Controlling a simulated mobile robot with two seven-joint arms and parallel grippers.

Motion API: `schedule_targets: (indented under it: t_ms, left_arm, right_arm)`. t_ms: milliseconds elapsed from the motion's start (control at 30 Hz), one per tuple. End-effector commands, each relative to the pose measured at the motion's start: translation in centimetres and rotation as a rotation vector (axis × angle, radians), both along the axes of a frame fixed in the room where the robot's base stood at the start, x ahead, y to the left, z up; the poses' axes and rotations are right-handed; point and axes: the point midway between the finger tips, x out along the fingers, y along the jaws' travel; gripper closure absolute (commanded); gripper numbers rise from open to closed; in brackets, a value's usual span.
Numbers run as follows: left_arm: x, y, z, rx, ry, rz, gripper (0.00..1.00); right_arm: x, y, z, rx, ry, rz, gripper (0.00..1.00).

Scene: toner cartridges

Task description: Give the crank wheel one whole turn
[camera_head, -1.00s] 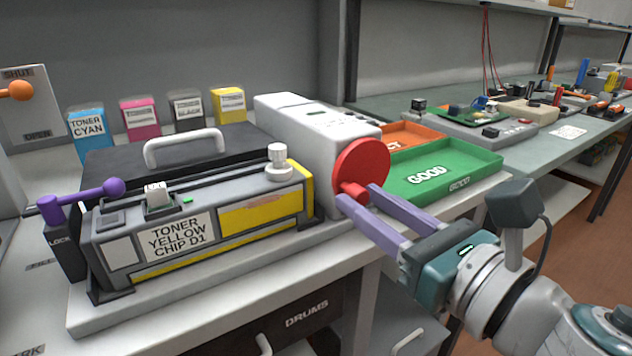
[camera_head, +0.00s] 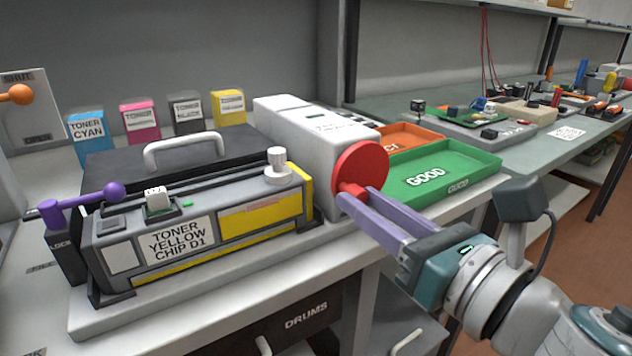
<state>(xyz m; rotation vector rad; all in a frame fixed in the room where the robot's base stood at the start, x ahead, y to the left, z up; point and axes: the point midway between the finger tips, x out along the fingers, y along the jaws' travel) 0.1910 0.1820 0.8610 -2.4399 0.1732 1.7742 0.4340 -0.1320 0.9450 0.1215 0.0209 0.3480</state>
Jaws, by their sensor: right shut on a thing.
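The red crank wheel (camera_head: 362,170) is on the right end of the white machine housing (camera_head: 318,138). Its red handle knob sits at the wheel's lower left part. My right gripper (camera_head: 350,197) reaches in from the right, and its purple fingers are shut on the crank handle (camera_head: 352,189). The fingers partly hide the handle and the wheel's lower edge. My left gripper is not in view.
A grey toner cartridge (camera_head: 205,225) labelled TONER YELLOW CHIP D1 lies in the cradle left of the wheel. A purple lever (camera_head: 85,200) stands at its left end. Green (camera_head: 440,178) and orange (camera_head: 410,138) trays lie behind my right gripper.

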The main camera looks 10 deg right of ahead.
Motion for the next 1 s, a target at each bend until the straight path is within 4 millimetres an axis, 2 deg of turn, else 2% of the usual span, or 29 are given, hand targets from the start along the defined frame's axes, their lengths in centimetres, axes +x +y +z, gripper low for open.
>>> schedule_targets:
  t_ms: [1000]
  left_arm:
    - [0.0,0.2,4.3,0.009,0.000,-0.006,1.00]
  right_arm:
    - [0.4,-1.1,3.2,0.881,0.320,0.000,1.00]
